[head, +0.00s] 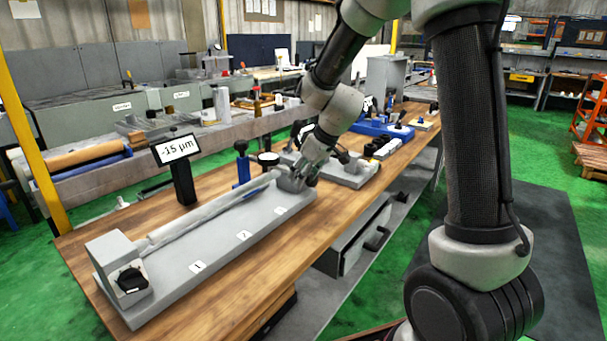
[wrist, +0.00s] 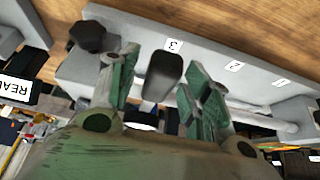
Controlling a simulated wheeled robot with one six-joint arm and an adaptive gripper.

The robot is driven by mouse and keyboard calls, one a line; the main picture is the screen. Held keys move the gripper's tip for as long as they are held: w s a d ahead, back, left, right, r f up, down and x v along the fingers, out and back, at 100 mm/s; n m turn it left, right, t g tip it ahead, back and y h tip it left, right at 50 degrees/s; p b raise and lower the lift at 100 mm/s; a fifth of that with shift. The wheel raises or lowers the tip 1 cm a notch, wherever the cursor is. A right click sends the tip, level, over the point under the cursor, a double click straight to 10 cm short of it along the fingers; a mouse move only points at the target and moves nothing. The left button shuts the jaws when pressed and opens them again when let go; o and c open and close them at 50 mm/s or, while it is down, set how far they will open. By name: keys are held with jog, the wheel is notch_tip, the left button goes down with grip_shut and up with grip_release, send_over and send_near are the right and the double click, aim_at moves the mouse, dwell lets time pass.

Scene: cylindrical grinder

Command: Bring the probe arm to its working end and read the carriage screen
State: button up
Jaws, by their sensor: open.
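A grey grinder fixture (head: 215,255) lies along the wooden bench, holding a long pale shaft (head: 205,212). A screen (head: 178,148) on a black post behind it reads "-15 µm". I cannot tell for certain which part is the probe arm. My gripper (head: 305,178) is low at the fixture's right end, near label 3. In the wrist view my gripper (wrist: 158,70) is open, with a black lever-like part (wrist: 162,75) between its fingers. I cannot tell whether the fingers touch it.
A blue post (head: 242,165) and a round black-rimmed gauge (head: 268,159) stand behind the shaft. A black knob (wrist: 88,36) sits beside my fingers. A partly cut-off sign (wrist: 18,90) is at the left. The bench front (head: 285,262) is clear.

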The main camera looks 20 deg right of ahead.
jog(key=shift+r, duration=0.1)
jog(key=v, duration=1.2)
dwell(0.7)
jog(key=s+d+r+m+h, duration=0.1)
jog(key=s+d+m, duration=0.2)
jog(key=s, duration=1)
jog(key=s+d+r+m+h, duration=0.1)
jog(key=s+d+m, duration=0.3)
jog(key=s, duration=0.9)
jog(key=d+h, duration=0.1)
jog(key=d, duration=0.1)
jog(key=shift+s+d, duration=0.3)
jog(key=shift+s, duration=0.05)
